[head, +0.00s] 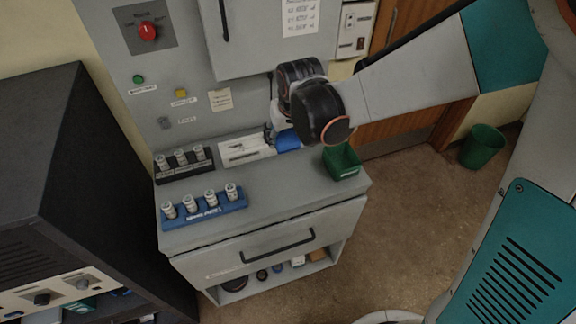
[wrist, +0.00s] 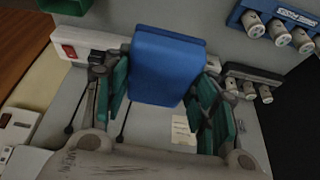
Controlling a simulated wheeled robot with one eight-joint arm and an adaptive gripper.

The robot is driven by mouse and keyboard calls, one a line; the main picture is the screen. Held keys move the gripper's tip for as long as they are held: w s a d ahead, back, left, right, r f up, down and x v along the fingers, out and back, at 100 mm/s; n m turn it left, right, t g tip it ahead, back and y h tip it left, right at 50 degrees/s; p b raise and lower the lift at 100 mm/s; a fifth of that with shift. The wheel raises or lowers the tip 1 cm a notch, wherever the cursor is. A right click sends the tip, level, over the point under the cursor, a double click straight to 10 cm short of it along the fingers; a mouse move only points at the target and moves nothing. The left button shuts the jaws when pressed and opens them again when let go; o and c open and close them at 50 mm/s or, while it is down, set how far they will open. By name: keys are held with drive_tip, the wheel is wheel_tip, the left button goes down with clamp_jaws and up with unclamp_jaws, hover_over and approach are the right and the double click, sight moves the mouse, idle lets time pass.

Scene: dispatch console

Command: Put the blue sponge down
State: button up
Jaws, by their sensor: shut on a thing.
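The blue sponge (wrist: 166,68) is held between the teal finger pads of my gripper (wrist: 162,88) in the wrist view. In the head view the sponge (head: 288,140) shows as a small blue patch below my wrist, partly hidden by the arm. My gripper (head: 277,135) is over the back of the grey console top (head: 272,196), between the white device and the green bin. I cannot tell whether the sponge touches the surface.
A green bin (head: 341,162) stands at the console's right edge. A white device (head: 246,149) sits left of the gripper. A blue rack (head: 205,208) and a black rack (head: 184,166) hold several cylinders. The console top is clear at front centre. A green wastebasket (head: 482,147) stands on the floor.

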sight(285, 184)
wheel_tip(285, 184, down, 20)
drive_tip(key=b, duration=1.4)
drive_tip(key=shift+r, duration=0.2)
drive_tip(key=shift+f+b, duration=0.3)
drive_tip(key=shift+f, duration=0.1)
drive_tip(key=shift+s+f, duration=0.15)
drive_tip(key=shift+s, duration=0.05)
